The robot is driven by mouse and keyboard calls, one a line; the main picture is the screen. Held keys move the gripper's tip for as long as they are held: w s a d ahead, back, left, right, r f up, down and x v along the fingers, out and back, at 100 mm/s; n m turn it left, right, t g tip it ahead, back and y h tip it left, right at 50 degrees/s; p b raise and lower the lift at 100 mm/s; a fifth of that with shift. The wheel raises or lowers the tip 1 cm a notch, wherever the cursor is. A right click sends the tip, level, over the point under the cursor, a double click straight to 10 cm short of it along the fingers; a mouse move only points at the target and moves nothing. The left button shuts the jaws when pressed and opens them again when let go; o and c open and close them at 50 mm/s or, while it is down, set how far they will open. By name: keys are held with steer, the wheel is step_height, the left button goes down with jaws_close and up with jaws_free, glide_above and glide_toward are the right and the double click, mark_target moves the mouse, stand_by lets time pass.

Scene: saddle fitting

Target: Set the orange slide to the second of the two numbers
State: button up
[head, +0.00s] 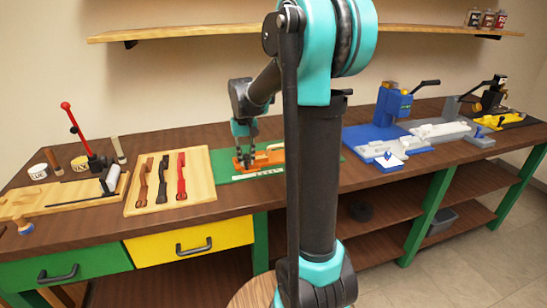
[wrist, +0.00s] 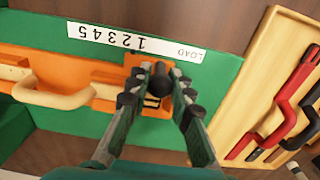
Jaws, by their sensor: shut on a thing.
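The orange slide (wrist: 136,63) sits on a long fixture on a green board (wrist: 222,72), with a dark round knob (wrist: 158,78) standing on it. A white scale strip (wrist: 115,38), upside down in the wrist view, reads LOAD and 1 to 5. The slide is beside the strip between LOAD and 1, nearer the 1. My gripper (wrist: 154,84) is shut on the knob, one finger on each side. In the head view my gripper (head: 244,160) is at the left end of the orange fixture (head: 270,157). The slide's underside is hidden.
A pale curved handle-like piece (wrist: 55,97) lies along the fixture. A wooden board (head: 141,205) with brown, black and red pieces is close by on the left. A blue press (head: 390,107) stands to the right. My arm hides part of the bench.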

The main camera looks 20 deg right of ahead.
mark_target(260, 167)
steer(key=shift+d, duration=2.7)
steer(key=shift+a, duration=0.25)
steer(key=o, duration=0.9)
steer(key=shift+c, duration=0.2)
step_height(260, 167, up, 6)
stand_by(0.3)
